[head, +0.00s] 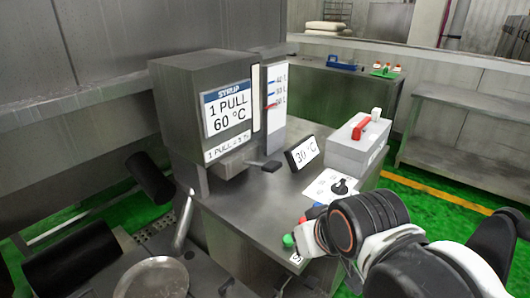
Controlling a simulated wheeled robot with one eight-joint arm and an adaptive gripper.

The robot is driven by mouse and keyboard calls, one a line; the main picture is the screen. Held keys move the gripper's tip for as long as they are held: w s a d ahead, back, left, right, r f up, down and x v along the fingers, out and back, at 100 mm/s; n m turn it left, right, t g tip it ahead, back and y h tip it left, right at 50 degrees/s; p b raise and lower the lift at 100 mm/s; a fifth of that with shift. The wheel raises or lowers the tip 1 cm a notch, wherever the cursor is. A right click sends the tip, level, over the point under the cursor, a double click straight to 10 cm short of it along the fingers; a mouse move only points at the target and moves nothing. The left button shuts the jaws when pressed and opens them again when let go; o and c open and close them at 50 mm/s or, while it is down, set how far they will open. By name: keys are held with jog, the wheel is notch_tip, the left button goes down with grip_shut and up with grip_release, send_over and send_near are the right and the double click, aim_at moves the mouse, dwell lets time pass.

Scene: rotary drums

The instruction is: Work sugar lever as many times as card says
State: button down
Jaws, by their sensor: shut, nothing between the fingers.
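A grey steel machine box (180,100) stands on a metal counter. Its card (227,109) is headed with what looks like "SYRUP" and reads "1 PULL 60 °C". A strip (228,150) below it seems to read "1 PULL =" and a small, unclear figure. A dark lever-like handle (268,166) sticks out low in front of the box. A black knob (340,187) stands on a white plate (322,187) farther right. I cannot read which control is marked sugar. My arm fills the lower right, and its wrist hides my gripper's fingers.
A tilted display (304,153) seems to read "30 °C". A gauge strip (276,100) has blue and red marks. A grey box with a red handle (360,130) stands right of the display. A green button (288,240) sits near my wrist. A round pan (152,278) is at lower left.

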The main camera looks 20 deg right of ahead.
jog(key=shift+w, duration=0.15)
jog(key=shift+r, duration=0.1)
notch_tip(320, 180, up, 14)
jog(key=m+p, duration=0.7)
jog(key=p, duration=1)
send_over(258, 164)
jog(key=shift+w+d+f, duration=0.2)
jog(key=shift+w+d, duration=0.2)
jog(key=shift+w, duration=0.05)
notch_tip(258, 164, down, 8)
jog(key=s+d+b, duration=0.1)
jog(key=b, duration=0.5)
jog(key=shift+s+f, duration=0.25)
jog(key=shift+s, duration=0.15)
